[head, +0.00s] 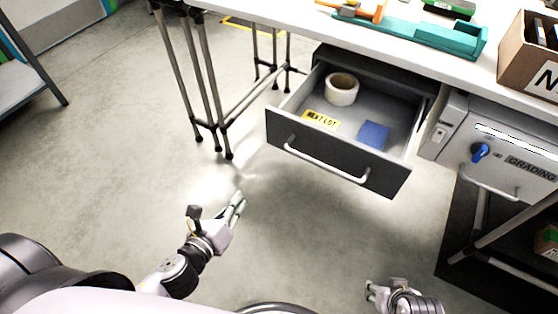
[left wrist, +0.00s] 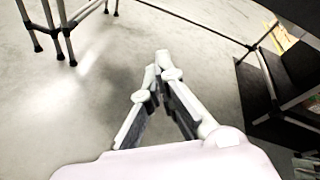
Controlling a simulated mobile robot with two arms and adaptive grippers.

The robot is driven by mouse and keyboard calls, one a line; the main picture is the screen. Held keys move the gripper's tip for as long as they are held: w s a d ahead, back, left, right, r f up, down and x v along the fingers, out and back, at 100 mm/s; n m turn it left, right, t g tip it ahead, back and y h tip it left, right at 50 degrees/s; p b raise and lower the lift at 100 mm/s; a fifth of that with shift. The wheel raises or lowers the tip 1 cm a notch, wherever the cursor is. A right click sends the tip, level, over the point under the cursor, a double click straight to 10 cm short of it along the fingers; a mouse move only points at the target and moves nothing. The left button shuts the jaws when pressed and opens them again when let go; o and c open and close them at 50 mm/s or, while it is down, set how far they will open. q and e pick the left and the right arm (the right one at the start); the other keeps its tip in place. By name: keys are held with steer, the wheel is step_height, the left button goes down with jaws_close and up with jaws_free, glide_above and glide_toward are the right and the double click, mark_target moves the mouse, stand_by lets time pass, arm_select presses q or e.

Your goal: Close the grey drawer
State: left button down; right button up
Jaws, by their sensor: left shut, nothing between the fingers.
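The grey drawer (head: 270,128) hangs under the white table and is pulled well out, with its inside visible from above. Its front carries a pale bar handle (head: 325,166). Inside lie a roll of tape (head: 341,89), a yellow label (head: 321,119) and a blue square (head: 373,135). My left gripper (head: 238,203) is below and to the left of the drawer front, apart from it. In the left wrist view its fingertips (left wrist: 160,65) meet with nothing between them. My right gripper (head: 372,290) is low at the bottom edge, apart from the drawer; its finger opening is too small to judge.
The table top (head: 290,8) holds a teal tool (head: 450,38) and a cardboard box (head: 525,60). A grey unit with a blue knob (head: 480,151) sits right of the drawer. Table legs (head: 205,80) stand to the left. The floor before the drawer is clear.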

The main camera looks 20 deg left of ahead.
arm_select(q)
steer(key=s+d+r+m+t+h+b, duration=0.2)
steer(key=d+r+m+t+b, duration=0.15)
steer(key=r+m, duration=0.6)
steer(key=n+p, duration=0.1)
steer(key=n, duration=0.1)
glide_toward(285, 134)
steer(key=x, duration=0.7)
steer(key=shift+w+f, duration=0.1)
arm_select(e)
steer(key=s+v, duration=0.1)
steer(key=v, duration=0.6)
steer(key=shift+s+d+g, duration=0.3)
steer(key=shift+d+g, duration=0.1)
